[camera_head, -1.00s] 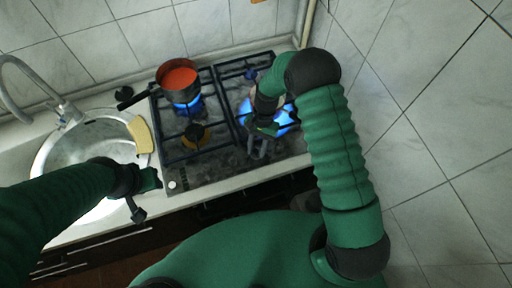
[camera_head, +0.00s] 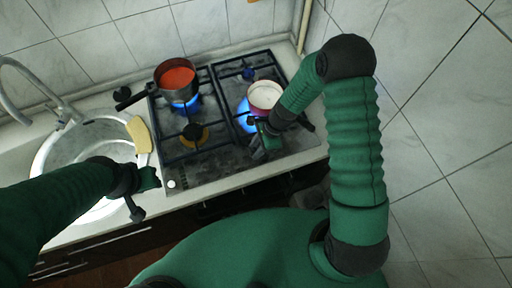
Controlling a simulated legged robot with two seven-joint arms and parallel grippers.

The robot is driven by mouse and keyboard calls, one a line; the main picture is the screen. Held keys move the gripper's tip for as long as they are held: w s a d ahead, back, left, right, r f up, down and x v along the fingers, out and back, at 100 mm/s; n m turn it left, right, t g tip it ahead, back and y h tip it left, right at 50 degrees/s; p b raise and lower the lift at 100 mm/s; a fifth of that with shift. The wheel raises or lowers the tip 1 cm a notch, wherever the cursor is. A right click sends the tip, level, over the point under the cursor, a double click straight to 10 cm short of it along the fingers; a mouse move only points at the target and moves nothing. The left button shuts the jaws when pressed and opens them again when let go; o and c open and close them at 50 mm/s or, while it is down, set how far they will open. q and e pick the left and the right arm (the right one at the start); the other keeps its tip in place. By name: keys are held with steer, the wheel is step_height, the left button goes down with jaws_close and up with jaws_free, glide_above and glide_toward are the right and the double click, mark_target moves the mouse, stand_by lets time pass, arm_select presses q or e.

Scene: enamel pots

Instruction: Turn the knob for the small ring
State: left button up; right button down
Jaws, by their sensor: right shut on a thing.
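The hob (camera_head: 215,166) has a lit back-left ring (camera_head: 186,104) and a lit ring under the pink pot (camera_head: 254,120), with blue flames. The front-left burner (camera_head: 193,134) shows a yellowish plate and no blue flame; the back-right burner (camera_head: 248,73) is small. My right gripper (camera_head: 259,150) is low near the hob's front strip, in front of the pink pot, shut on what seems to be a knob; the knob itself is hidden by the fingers. A white round spot (camera_head: 171,184) shows at the strip's left end. My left gripper (camera_head: 148,180) is left of the hob; its jaws are unclear.
A red-orange pot (camera_head: 178,78) with a dark handle stands on the back-left ring. The pink pot holds something white. A round sink (camera_head: 60,150) with a yellow sponge (camera_head: 139,133) on its rim is left. A tiled wall bounds the right.

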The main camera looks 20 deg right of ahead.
steer(key=shift+f+m+t+b, duration=0.1)
steer(key=shift+m+t+b, duration=0.35)
steer(key=shift+m, duration=0.45)
steer(key=shift+f+m+t+b, duration=0.1)
steer(key=shift+m+t+b, duration=0.25)
steer(key=shift+m+b, duration=0.55)
steer(key=m+t+h+b, duration=0.1)
steer(key=m+b, duration=0.2)
steer(key=shift+s+b, duration=0.1)
steer(key=shift+b, duration=0.2)
steer(key=shift+a+r+m+b, duration=0.1)
steer(key=shift+r+m+b, duration=0.15)
steer(key=shift+m+b, duration=0.35)
steer(key=c, duration=1.3)
jaws_free()
steer(key=shift+o, duration=1.3)
